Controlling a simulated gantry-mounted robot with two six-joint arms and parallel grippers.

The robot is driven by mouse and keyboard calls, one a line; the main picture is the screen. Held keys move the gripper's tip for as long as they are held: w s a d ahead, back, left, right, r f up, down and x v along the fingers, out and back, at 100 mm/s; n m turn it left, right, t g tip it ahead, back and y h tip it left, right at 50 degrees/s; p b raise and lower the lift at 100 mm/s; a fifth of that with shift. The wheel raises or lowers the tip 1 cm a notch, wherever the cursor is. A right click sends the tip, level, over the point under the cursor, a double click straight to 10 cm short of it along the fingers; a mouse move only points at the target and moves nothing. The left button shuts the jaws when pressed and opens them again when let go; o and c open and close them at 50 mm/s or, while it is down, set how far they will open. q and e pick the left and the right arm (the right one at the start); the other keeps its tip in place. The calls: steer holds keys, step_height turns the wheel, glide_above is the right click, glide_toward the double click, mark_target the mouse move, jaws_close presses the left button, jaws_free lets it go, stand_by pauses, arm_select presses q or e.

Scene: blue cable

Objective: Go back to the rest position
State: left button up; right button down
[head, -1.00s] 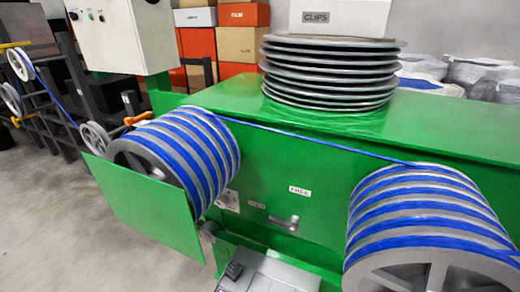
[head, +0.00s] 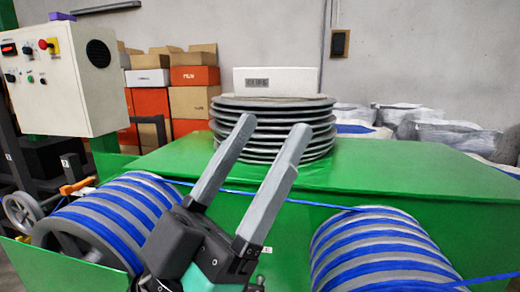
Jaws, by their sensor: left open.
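My left gripper (head: 265,147) is in the middle of the head view, with its two long grey fingers pointing up and apart. It is open, and nothing shows between the fingers. Its black and teal body covers part of the green machine front and the inner side of the left drum. The blue cable (head: 300,201) runs from the left drum (head: 110,215) behind my fingers to the right drum (head: 370,245), and is wound in spaced turns on both. I cannot tell from this view whether the fingers touch the cable. My right gripper is not in view.
A stack of grey discs (head: 275,125) with a white box (head: 277,79) on top stands on the green machine top (head: 410,170). A control box (head: 65,80) is at the upper left. Cardboard boxes (head: 192,102) are behind. The machine top to the right is clear.

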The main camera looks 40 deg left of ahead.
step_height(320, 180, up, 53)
steer(key=p, duration=5.3)
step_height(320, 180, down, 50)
steer(key=b, duration=4.9)
steer(key=shift+b, duration=0.4)
